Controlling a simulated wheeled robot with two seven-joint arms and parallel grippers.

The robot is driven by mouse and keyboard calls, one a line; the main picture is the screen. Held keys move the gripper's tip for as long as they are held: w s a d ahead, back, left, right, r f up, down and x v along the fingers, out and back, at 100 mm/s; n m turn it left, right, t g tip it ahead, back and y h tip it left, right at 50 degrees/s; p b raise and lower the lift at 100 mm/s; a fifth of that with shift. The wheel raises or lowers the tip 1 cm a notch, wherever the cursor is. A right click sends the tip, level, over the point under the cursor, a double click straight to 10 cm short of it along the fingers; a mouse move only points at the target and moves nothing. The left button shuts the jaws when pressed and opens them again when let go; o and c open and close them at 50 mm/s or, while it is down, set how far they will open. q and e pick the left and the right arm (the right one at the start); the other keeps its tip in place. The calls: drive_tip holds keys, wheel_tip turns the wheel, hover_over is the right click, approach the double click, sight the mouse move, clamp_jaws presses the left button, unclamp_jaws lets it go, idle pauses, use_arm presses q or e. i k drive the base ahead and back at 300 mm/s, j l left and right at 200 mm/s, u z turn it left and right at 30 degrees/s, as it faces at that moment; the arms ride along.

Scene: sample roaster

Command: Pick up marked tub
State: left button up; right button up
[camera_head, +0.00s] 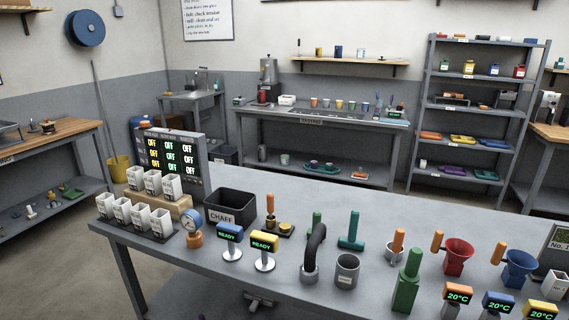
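Several small white tubs with dark markings stand at the left end of the front table. One row of white tubs (139,216) is on a dark flat tray at the table's left edge. Another row of white tubs (153,182) stands behind it on a wooden step (180,206). The markings are too small to tell which one is the marked tub. Neither of my grippers can be made out in this view.
A display board (171,154) reading OFF stands behind the tubs. Tools, funnels and 20°C displays crowd the right half. The table's back strip is mostly clear.

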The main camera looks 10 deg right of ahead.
sight(284, 159)
drive_tip(key=i+j+u, duration=0.55)
drive_tip(key=u, duration=0.25)
drive_tip(key=i+u, duration=1.15)
drive_tip(key=i, duration=1.8)
drive_tip(key=i+l+z, duration=0.1)
drive_tip(key=i+z, duration=0.95)
drive_tip(key=z, duration=0.15)
drive_tip(key=i+j+z, duration=0.4)
drive_tip(key=i+l+z, duration=0.3)
drive_tip(key=i+z, duration=0.15)
drive_tip(key=i+l+z, duration=0.15)
drive_tip(key=i+z, duration=0.7)
drive_tip(key=i, duration=0.15)
drive_tip(key=i+z, duration=0.1)
drive_tip(key=i, duration=0.6)
drive_tip(key=i+j+z, duration=0.1)
drive_tip(key=i, duration=0.6)
drive_tip(key=i+j+z, duration=0.1)
drive_tip(key=i, duration=0.65)
drive_tip(key=j, duration=0.1)
